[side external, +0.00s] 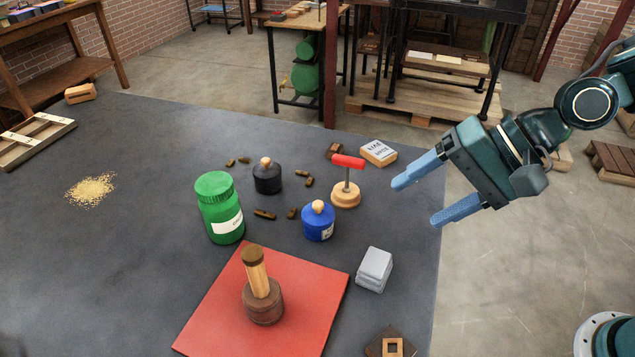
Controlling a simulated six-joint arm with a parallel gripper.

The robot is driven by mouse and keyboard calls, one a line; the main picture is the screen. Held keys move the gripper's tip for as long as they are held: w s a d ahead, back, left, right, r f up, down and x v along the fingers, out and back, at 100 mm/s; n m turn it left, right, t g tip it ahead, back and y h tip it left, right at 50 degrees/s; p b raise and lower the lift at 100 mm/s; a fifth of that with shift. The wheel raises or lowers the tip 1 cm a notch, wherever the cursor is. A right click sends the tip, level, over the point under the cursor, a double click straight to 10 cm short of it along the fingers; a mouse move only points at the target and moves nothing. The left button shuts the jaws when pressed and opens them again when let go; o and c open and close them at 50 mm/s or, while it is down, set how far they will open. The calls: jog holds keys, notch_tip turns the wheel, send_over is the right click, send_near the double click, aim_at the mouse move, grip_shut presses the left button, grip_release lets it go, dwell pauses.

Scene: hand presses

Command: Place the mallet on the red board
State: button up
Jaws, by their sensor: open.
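The mallet (262,292), with a thick dark brown round head and a pale wooden handle with a dark top, stands head down on the red board (215,320). Its handle points up, leaning slightly left in the picture. The red board lies flat on the dark grey table, front centre. My gripper (420,202) is open and empty, with its two blue fingers apart at the table's right edge. It is up and to the right of the mallet, well clear of it, and touches nothing that I can see.
Behind the board stand a green jar (220,208), a blue pot (318,222), a black pot (267,178) and a red-handled tool (347,182) on a round wooden base. Grey blocks (374,270) sit right of the board.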

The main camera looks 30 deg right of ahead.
jog(key=s+d+r+n+h, duration=0.3)
jog(key=s+d, duration=0.3)
jog(key=d, duration=0.4)
jog(key=s+d+r+n+t+h, duration=0.1)
jog(key=s+d+r+n+h, duration=0.2)
jog(key=s+d, duration=0.3)
jog(key=d+n+h, duration=0.1)
jog(key=d, duration=0.2)
jog(key=shift+s+d+r, duration=0.3)
jog(key=shift+d, duration=0.05)
